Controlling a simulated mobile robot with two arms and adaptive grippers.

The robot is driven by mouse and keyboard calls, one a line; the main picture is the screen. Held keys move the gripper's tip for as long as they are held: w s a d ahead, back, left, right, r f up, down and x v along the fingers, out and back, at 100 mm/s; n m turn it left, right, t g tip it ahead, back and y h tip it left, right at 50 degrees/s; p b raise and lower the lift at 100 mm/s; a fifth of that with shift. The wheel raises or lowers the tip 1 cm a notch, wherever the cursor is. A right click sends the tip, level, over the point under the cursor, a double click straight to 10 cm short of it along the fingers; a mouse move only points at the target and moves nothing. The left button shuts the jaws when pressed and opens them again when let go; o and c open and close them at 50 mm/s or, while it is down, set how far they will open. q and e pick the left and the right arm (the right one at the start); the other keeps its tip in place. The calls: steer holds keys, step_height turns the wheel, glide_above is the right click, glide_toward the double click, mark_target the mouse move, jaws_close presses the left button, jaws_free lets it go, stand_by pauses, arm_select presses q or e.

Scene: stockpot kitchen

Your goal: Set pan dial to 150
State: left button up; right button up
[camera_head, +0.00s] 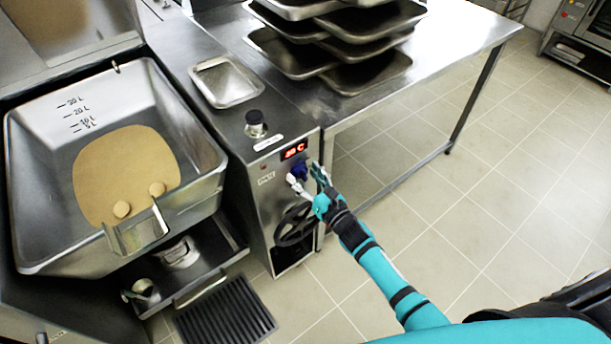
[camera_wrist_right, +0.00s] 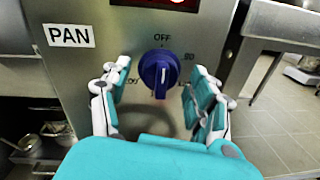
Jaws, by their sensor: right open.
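The pan dial is a round blue-purple knob (camera_wrist_right: 157,72) on the steel front panel, under "OFF", beside a "PAN" label (camera_wrist_right: 69,35). In the head view the dial (camera_head: 299,170) is below a red display (camera_head: 294,150) whose figures are hard to read. My right gripper (camera_head: 306,180) is open, with its fingers (camera_wrist_right: 158,80) left and right of the knob, apparently not touching it. My left gripper is out of view.
A handwheel (camera_head: 294,225) is below the dial. A tilting pan (camera_head: 197,205) with a tan patch and two round pieces inside is at left. A steel table (camera_head: 440,45) with stacked trays (camera_head: 365,75) is behind. Tiled floor at right is clear.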

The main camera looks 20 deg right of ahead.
steer(key=shift+c, duration=0.3)
steer(key=c, duration=1.1)
